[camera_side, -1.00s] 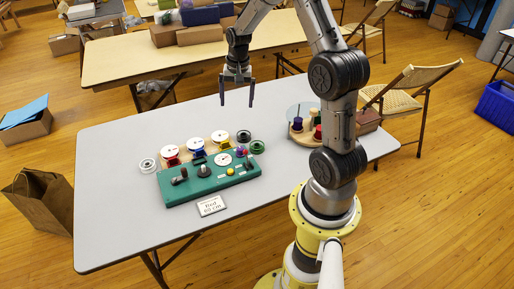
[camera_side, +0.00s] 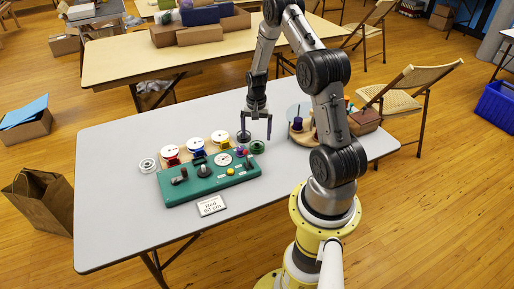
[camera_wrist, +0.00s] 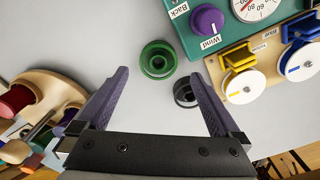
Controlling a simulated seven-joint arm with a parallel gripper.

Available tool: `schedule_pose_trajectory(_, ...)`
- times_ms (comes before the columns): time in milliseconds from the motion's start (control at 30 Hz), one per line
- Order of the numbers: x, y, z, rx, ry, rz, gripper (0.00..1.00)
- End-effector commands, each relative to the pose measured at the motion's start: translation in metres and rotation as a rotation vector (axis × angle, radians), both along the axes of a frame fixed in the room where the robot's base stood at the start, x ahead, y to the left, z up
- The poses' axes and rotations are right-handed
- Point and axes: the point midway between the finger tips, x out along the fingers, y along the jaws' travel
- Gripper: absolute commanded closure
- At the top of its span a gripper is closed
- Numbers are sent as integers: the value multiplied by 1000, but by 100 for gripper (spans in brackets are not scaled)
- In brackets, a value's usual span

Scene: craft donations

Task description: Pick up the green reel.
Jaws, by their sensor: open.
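The green reel (camera_side: 257,147) lies flat on the grey table, right of the green winding machine (camera_side: 212,178). In the wrist view the green reel (camera_wrist: 158,60) is a ring with a hollow centre, ahead of the gap between my fingers. My gripper (camera_side: 256,129) is open and empty, above the table near the reel. In the wrist view my gripper's two purple-grey fingers (camera_wrist: 170,97) are spread wide. A black reel (camera_wrist: 184,92) lies close beside the green one, near the right finger. It also shows in the side view (camera_side: 243,137), partly behind a finger.
White-faced reels on coloured holders (camera_side: 196,144) stand behind the machine. A loose pale reel (camera_side: 148,165) lies at left. A round wooden stand with coloured spools (camera_side: 297,128) is at right, partly hidden by my arm. The table's left side is clear.

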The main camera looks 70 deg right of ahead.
Motion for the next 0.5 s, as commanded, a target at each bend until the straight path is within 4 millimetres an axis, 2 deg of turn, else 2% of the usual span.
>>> schedule_pose_trajectory(300,-3,-2,-43,3,3,0,0)
schedule_pose_trajectory(500,-2,-2,-49,1,1,0,0)
